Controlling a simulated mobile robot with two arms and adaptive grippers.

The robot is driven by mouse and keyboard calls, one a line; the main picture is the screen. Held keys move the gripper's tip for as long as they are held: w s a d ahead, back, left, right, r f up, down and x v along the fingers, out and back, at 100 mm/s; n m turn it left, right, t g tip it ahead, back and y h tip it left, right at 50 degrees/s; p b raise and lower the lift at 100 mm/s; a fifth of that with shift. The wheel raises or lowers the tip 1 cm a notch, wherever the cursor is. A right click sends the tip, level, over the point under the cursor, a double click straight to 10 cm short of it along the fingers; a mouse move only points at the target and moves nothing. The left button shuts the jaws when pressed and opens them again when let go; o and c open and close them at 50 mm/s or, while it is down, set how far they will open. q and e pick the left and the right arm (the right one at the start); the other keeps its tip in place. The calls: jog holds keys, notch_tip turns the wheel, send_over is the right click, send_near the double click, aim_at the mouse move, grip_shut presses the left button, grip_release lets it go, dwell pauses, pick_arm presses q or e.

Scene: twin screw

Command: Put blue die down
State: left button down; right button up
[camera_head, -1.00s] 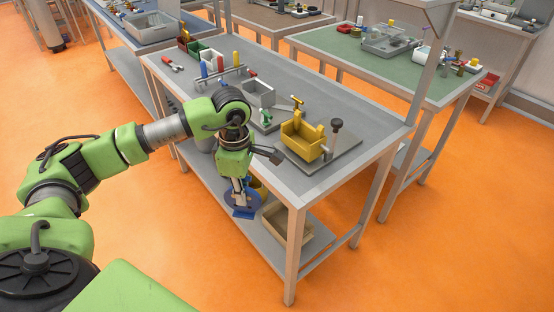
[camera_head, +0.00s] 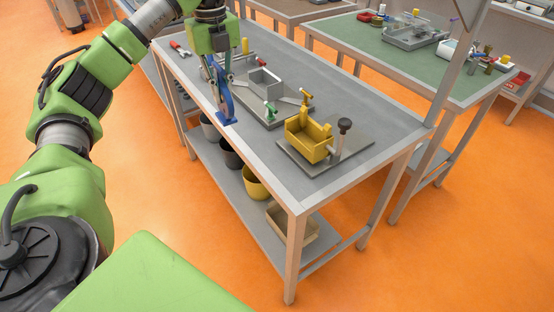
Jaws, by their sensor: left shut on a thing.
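My left gripper (camera_head: 213,75) reaches down from the top left and is shut on the blue die (camera_head: 224,102). The die hangs upright, with a rounded part seen nearly edge-on and a flat blue foot at its lower end. In the picture it overlaps the front left edge of the grey workbench (camera_head: 255,142). I cannot tell whether its foot touches the top. My right gripper is not in view.
A yellow box-shaped fixture (camera_head: 306,142) with a black-knobbed lever (camera_head: 344,126) stands on the near bench end. A grey fixture (camera_head: 264,84) with green and yellow handles stands behind. Several pots (camera_head: 255,184) sit on the lower shelf.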

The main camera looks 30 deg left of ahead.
pick_arm(q)
jog(key=shift+w+r+n, duration=0.1)
jog(key=shift+r+n, duration=0.1)
jog(key=shift+n, duration=0.1)
jog(key=d+f+p, duration=0.1)
jog(key=d+f, duration=0.3)
jog(key=d+f+p, duration=0.1)
jog(key=d+f, duration=0.3)
jog(key=d, duration=0.1)
jog(key=d+f+p, duration=0.2)
jog(key=d+f, duration=0.2)
jog(key=shift+w+d+f, duration=0.1)
jog(key=shift+w+d, duration=0.3)
jog(key=shift+f, duration=0.25)
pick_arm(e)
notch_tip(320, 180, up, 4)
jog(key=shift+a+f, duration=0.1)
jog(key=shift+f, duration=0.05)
